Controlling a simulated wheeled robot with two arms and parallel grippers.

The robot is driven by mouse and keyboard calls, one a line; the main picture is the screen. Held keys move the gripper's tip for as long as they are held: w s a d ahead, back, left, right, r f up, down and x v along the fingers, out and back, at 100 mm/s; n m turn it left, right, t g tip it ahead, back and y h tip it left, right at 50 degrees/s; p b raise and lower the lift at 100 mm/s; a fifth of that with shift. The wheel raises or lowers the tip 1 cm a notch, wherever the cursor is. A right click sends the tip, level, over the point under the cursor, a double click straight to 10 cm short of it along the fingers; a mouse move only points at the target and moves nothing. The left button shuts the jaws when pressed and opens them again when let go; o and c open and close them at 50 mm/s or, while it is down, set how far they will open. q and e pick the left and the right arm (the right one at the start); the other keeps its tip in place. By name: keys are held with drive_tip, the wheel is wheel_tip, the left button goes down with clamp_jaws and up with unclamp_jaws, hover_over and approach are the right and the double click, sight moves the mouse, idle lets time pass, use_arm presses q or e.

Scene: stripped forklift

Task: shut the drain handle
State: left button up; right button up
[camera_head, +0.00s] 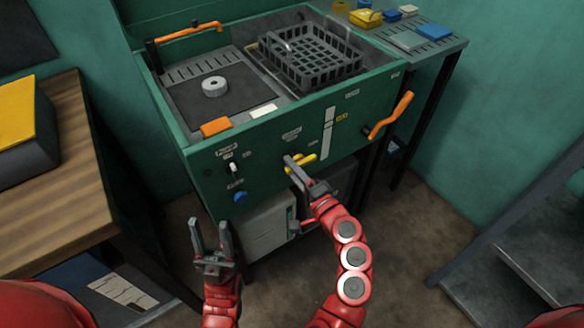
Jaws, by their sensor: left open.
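A green machine (345,115) has a control panel on its front. A yellow lever (306,160) sits on that panel, and my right gripper (290,165) reaches it with a grey finger at or just in front of its left end. I cannot tell whether they touch, or how far the jaws are apart. An orange handle (390,115) sticks out at the panel's right end. The labels are too small to read, so I cannot tell which is the drain handle. My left gripper (210,235) is open and empty, below and in front of the panel's left part.
A black basket (312,58) and a grey ring (214,87) are on the machine's top. An orange bar handle (188,32) is at the back left. A wooden table (65,165) is at left and a dark metal frame (510,215) at right.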

drive_tip(key=shift+o, duration=1)
drive_tip(key=shift+s+d, duration=0.1)
drive_tip(key=p+v, duration=0.1)
drive_tip(key=v, duration=1.6)
